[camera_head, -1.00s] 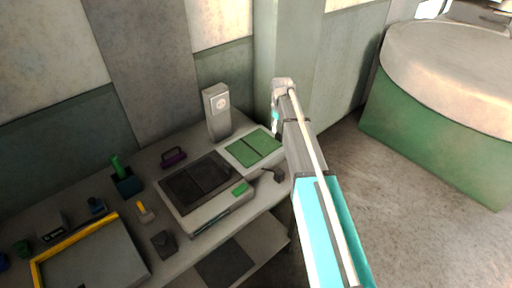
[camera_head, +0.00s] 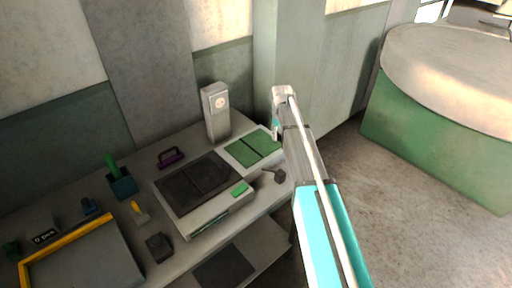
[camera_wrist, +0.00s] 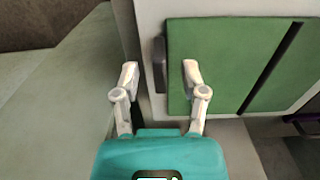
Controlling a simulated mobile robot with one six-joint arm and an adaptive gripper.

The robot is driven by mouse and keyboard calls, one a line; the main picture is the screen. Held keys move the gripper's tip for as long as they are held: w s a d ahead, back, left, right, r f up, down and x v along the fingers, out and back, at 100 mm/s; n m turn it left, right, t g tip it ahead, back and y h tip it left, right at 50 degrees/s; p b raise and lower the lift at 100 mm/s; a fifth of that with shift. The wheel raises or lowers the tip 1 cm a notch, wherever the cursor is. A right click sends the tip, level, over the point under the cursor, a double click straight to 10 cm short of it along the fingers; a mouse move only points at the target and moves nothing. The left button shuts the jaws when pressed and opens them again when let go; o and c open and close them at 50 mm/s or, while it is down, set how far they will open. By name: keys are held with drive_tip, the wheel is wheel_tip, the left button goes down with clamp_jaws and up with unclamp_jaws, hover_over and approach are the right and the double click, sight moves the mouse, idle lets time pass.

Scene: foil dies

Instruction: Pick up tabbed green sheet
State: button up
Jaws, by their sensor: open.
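Two green sheets lie side by side on a white tray (camera_head: 233,152) at the right end of the bench. In the wrist view, the nearer green sheet (camera_wrist: 222,62) has a small dark tab (camera_wrist: 159,64) at its left edge. The other green sheet (camera_wrist: 298,72) lies beyond a dark gap, partly cut off by the frame. My gripper (camera_wrist: 160,72) is open, with its fingers apart on either side of the tab in the picture. Its right finger overlaps the tabbed sheet in view. I cannot tell whether the fingers touch anything. In the head view my arm partly hides the tray's right side.
A grey press-like device (camera_head: 205,212) with dark plates stands left of the tray. A tall grey box (camera_head: 215,112) stands behind. A purple handle (camera_head: 171,157), a teal holder (camera_head: 122,186) and a yellow-edged tray (camera_head: 75,245) are further left. A small dark block (camera_head: 279,176) lies near the front edge.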

drive_tip(key=shift+c, duration=0.3)
clamp_jaws()
drive_tip(key=shift+r, duration=0.15)
idle(0.4)
wheel_tip(320, 180, up, 3)
drive_tip(key=p, duration=0.3)
drive_tip(key=s+a+r+p, duration=0.3)
drive_tip(key=s+r+p, duration=0.6)
drive_tip(key=s, duration=0.4)
drive_tip(key=shift+s+r+p, duration=0.35)
drive_tip(key=shift+r+p, duration=0.05)
drive_tip(key=shift+p, duration=0.1)
